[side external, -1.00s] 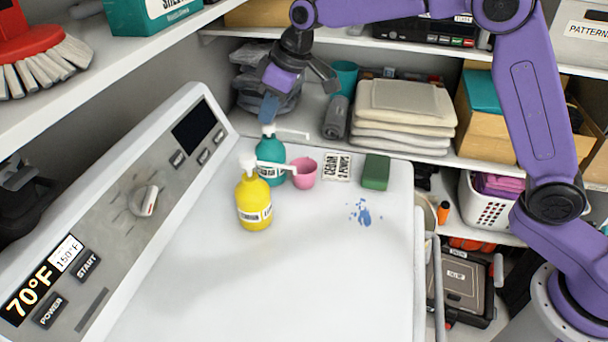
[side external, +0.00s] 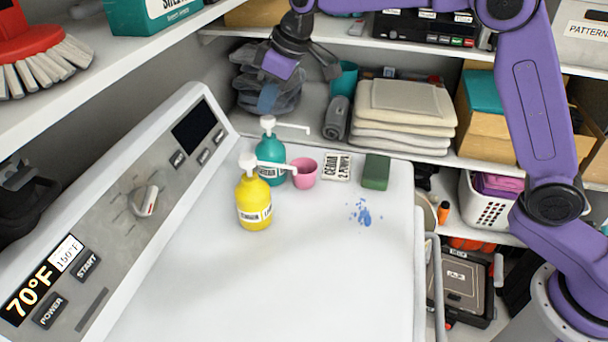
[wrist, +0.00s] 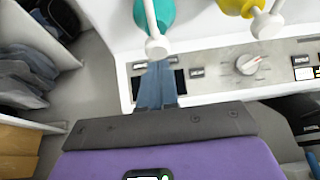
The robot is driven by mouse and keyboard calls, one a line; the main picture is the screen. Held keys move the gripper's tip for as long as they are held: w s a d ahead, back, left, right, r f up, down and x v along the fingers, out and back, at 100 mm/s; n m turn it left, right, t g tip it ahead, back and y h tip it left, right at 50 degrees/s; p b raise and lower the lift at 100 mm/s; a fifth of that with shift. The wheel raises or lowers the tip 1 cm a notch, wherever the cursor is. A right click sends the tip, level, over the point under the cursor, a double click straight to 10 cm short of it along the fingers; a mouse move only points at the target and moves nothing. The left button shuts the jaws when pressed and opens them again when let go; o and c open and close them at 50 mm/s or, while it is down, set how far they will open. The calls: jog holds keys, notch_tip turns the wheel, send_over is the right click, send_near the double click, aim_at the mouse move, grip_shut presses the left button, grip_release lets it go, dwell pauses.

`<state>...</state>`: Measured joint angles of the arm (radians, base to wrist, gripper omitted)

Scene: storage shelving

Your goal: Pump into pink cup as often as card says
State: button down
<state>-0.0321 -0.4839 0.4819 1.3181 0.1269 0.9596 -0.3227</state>
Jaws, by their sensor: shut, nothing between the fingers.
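The teal pump bottle (side external: 271,150) stands upright on the white machine top, its white pump head up and its spout pointing right, toward the pink cup (side external: 304,173). The small white card (side external: 336,167) beside the cup appears to read "CEDAR 2 PUMPS". The yellow pump bottle (side external: 254,203) stands in front of the teal one, its spout also pointing right. In the wrist view, my blue fingers (wrist: 156,88) show beside the teal bottle's white pump head (wrist: 157,47). The cup's inside is unclear.
A green block (side external: 376,172) lies right of the card, with a blue splash (side external: 363,213) in front. The sloped control panel (side external: 130,210) with its knob rises at left. Folded cloths (side external: 403,118) sit on the shelf behind. The front of the machine top is clear.

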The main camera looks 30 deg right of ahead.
jog(key=shift+f, duration=0.15)
dwell(0.3)
jog(key=shift+f, duration=1.2)
jog(key=shift+r, duration=1.35)
jog(key=shift+r, duration=0.1)
notch_tip(320, 180, up, 6)
jog(key=shift+f, duration=0.1)
dwell(0.4)
